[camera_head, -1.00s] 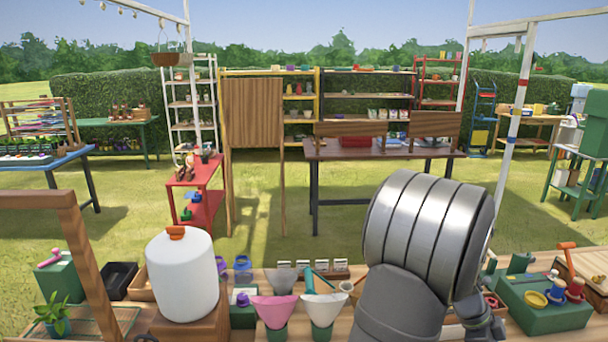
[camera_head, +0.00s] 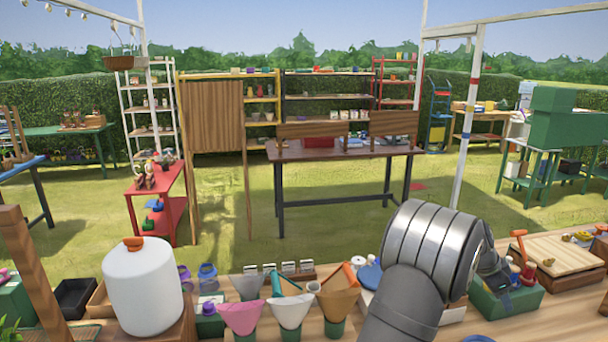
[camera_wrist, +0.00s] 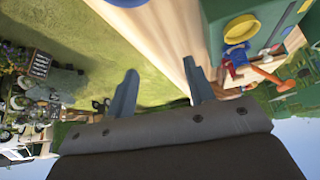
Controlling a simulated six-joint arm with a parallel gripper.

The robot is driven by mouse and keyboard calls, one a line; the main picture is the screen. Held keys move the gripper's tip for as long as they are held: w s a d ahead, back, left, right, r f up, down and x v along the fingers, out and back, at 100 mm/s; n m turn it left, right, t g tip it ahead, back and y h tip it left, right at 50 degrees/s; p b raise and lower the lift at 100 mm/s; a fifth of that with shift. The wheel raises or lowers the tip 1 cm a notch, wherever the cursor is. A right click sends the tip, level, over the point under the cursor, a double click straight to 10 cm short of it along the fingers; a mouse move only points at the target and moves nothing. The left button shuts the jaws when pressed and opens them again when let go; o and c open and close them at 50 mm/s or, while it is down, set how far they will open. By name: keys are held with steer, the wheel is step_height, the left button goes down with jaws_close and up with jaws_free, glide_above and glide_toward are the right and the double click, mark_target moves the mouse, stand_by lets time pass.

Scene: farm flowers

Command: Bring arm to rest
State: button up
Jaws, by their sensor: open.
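My gripper (camera_wrist: 161,78) is open, with its two dark fingers wide apart and nothing between them in the wrist view. The edge of the wooden counter (camera_wrist: 160,45) runs beyond the fingers, with grass to its left. In the head view my arm rises at the lower right, its metal joint over the counter (camera_head: 560,322). Its fingers cannot be made out clearly there. A pink cone (camera_head: 242,317), a white cone (camera_head: 290,312) and a brown cone (camera_head: 338,300) stand in green holders left of the arm.
A white canister (camera_head: 142,290) with an orange knob stands at the left of the counter. A wooden board (camera_head: 558,257) lies at the right. The brown table (camera_head: 345,152) stands beyond, on grass.

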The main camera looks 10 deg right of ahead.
steer(key=d+r+n+t, duration=0.1)
steer(key=d+r+n, duration=0.1)
steer(key=d, duration=0.4)
steer(key=w+d+r+n+t, duration=0.1)
steer(key=d+r+n, duration=0.1)
steer(key=d, duration=0.5)
steer(key=shift+d+r, duration=0.15)
steer(key=shift+r, duration=0.15)
steer(key=shift+w, duration=0.1)
